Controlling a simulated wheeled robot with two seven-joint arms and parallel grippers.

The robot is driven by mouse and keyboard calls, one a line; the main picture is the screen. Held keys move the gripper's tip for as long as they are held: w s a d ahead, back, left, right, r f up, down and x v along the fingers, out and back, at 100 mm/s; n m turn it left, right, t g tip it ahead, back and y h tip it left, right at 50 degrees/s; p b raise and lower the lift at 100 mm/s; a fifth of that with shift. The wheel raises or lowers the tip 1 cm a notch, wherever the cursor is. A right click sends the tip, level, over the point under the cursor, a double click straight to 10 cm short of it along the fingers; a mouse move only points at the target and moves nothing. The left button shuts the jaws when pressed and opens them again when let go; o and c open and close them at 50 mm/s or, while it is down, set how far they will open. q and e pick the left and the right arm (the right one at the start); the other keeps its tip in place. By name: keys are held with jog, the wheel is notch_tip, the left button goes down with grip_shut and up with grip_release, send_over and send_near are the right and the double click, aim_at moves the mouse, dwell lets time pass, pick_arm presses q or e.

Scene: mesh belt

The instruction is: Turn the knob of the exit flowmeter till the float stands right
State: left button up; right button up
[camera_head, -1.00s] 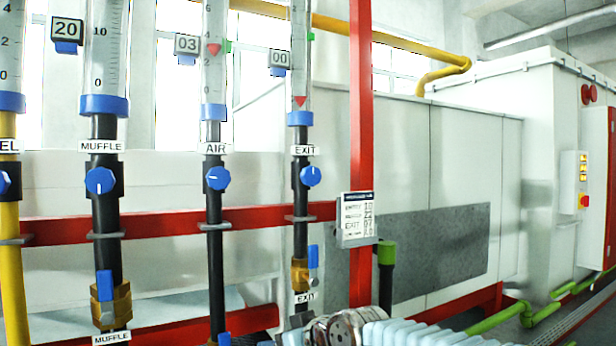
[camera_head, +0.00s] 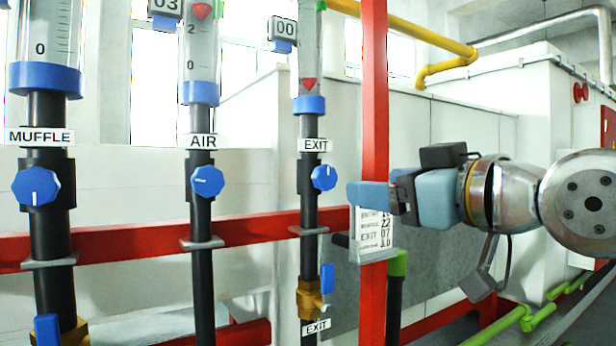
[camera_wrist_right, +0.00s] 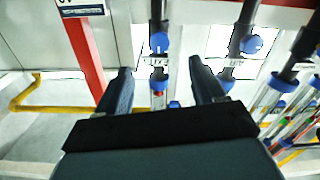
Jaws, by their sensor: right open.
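The exit flowmeter's blue knob (camera_head: 323,178) sits on its black pipe under the EXIT label (camera_head: 315,145). Its red float (camera_head: 308,84) stands at the bottom of the clear tube, just above the blue collar, and the tag (camera_head: 284,30) beside it reads 00. My right gripper (camera_head: 366,195) points left, just right of the knob and apart from it. In the right wrist view, the open, empty fingers (camera_wrist_right: 162,82) lie either side of the exit pipe line, with the knob (camera_wrist_right: 159,42) beyond them. My left gripper is out of view.
The AIR knob (camera_head: 207,181) and MUFFLE knob (camera_head: 36,186) are to the left. A red post (camera_head: 374,120) stands close behind my right gripper, carrying a white card (camera_head: 376,232) with an EXIT 07 line. A blue-handled valve (camera_head: 326,280) is below the knob.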

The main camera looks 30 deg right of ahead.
aim_at(328, 178)
jog(key=w, duration=0.4)
jog(key=w+p, duration=0.1)
jog(key=w, duration=0.3)
jog(key=w+a+p, duration=0.1)
jog(key=w, duration=0.4)
jog(key=shift+w+r, duration=0.1)
jog(key=shift+r, duration=0.2)
jog(key=c, duration=1.1)
jog(key=shift+o, duration=0.2)
